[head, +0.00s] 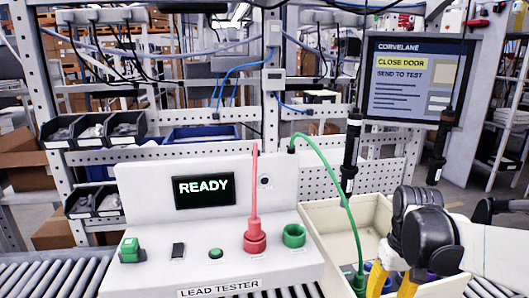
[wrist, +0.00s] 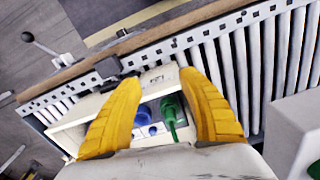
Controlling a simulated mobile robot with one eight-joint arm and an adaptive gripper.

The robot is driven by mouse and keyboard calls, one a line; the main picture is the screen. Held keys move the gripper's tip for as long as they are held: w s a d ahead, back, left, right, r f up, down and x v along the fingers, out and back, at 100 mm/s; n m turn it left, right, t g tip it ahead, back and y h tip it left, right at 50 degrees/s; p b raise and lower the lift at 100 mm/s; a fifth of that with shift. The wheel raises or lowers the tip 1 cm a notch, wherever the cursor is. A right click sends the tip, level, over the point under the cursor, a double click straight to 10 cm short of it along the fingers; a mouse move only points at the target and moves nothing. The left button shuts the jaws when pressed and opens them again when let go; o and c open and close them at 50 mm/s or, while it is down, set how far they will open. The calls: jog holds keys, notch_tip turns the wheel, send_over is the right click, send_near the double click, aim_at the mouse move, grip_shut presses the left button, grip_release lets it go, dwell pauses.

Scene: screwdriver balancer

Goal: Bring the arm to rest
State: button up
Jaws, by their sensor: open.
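My gripper (head: 392,288) is at the lower right in the head view, over the cream bin (head: 318,213). Its two yellow fingers point down. In the wrist view my gripper (wrist: 160,82) is open, the fingers wide apart with nothing held between them. Beyond the fingers, the bin (wrist: 70,133) shows a green plug with its cable (wrist: 170,112) and blue round parts (wrist: 141,116). The fingers partly hide the bin's contents. I cannot tell how far the fingertips are above them.
The lead tester (head: 147,182) reads READY; a red probe (head: 254,200) stands upright in it and a green cable (head: 330,165) arcs to the bin. Black tools (head: 351,155) hang near my arm. Rollers (head: 45,278) run along the front. A monitor (head: 415,80) shows CLOSE DOOR.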

jog(key=s+a+r+t, duration=0.4)
jog(key=s+a+t, duration=0.3)
jog(key=s+a, duration=0.2)
jog(key=shift+s+a, duration=0.15)
jog(key=shift+s, duration=0.2)
